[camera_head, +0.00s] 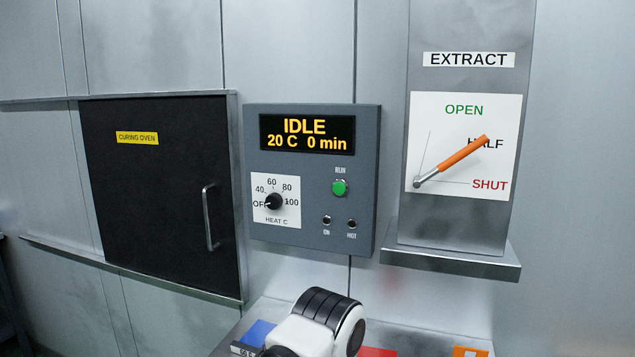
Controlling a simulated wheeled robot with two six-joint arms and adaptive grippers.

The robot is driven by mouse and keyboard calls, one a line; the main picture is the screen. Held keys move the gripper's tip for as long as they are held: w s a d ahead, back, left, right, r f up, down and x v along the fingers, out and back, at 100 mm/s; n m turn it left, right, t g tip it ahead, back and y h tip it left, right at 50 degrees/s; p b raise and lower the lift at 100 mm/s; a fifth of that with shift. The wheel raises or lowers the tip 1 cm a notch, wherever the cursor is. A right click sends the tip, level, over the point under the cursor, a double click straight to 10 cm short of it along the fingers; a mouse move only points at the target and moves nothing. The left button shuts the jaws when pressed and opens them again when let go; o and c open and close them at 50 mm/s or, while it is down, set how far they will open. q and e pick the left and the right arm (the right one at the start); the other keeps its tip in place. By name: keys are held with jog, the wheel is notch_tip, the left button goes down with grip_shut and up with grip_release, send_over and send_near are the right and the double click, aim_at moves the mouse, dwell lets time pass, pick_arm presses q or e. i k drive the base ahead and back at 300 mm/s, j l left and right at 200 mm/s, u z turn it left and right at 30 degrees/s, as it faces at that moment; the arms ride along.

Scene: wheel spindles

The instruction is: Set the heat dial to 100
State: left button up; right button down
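The heat dial (273,201) is a small black knob on a white plate marked OFF, 40, 60, 80 and 100, labelled HEAT C. Its pointer seems to point left toward OFF, but it is small. The dial sits at the lower left of a grey control panel (300,232). The display (306,134) above it reads IDLE, 20 C, 0 min. A white and black link of one of my arms shows at the bottom centre, below the panel. Neither gripper is in view, and nothing touches the dial.
Right of the dial are a green RUN button (339,188) and ON and HOT lamps. A dark curing oven door (150,200) with a handle (210,216) is at left. The orange EXTRACT lever (457,157) points to HALF. Blue, red and orange items lie below.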

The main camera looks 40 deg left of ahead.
aim_at(274, 201)
jog(key=u, duration=1.35)
